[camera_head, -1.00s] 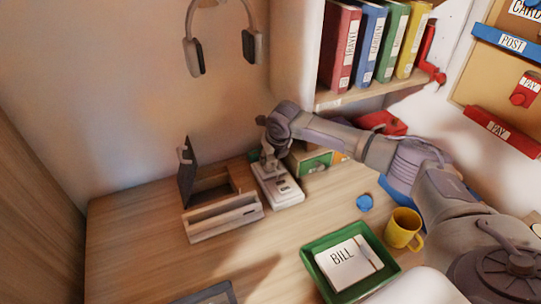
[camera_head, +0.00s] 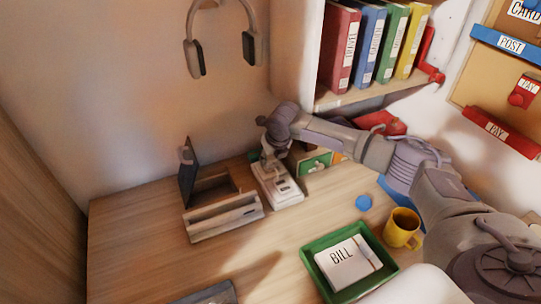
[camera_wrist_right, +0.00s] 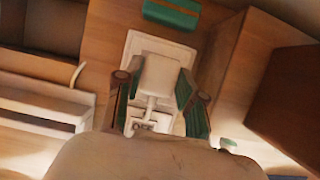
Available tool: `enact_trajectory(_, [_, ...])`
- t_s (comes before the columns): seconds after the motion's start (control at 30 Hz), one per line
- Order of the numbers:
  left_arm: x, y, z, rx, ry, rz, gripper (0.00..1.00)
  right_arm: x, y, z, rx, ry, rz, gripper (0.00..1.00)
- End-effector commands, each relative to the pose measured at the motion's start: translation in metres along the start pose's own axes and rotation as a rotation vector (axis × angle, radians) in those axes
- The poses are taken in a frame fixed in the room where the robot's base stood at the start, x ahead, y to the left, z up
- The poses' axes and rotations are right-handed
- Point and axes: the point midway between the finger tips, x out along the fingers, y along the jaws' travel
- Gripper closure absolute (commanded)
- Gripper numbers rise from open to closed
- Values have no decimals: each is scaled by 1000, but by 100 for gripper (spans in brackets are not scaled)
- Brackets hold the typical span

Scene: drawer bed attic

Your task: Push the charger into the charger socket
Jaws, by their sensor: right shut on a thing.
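A white charger block (camera_wrist_right: 160,76) sits between the two fingers of my right gripper (camera_wrist_right: 158,98) in the right wrist view. The gripper is shut on it, with a finger on each side. A white socket strip (camera_head: 284,193) lies on the desk; its pale edge also shows around the charger in the right wrist view (camera_wrist_right: 131,52). In the head view my right gripper (camera_head: 268,162) is over the far end of the strip. The fingers hide the contact, so I cannot tell how deep the charger sits. My left gripper is not in view.
An open wooden box (camera_head: 222,218) with a raised dark lid stands left of the strip. A small green-fronted drawer unit (camera_head: 316,163) is close on the right. A green tray (camera_head: 312,262), yellow mug (camera_head: 402,228) and blue disc (camera_head: 364,203) are nearer.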

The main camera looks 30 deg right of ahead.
Motion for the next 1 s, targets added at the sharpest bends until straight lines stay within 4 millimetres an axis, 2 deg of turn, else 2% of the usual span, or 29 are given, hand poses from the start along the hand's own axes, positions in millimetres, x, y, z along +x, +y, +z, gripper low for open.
enact_trajectory(0.73, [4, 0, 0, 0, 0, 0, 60, 11, 0, -5, 0, 1, 0, 92])
enact_trajectory(0.77, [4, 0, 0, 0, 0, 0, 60, 10, 0, -4, 0, 0, 0, 56])
enact_trajectory(0.9, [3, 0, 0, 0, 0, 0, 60, 10, 0, -4, 0, 1, 0, 33])
enact_trajectory(1.0, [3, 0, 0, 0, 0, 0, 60, 10, 0, -4, 0, 1, 0, 32])
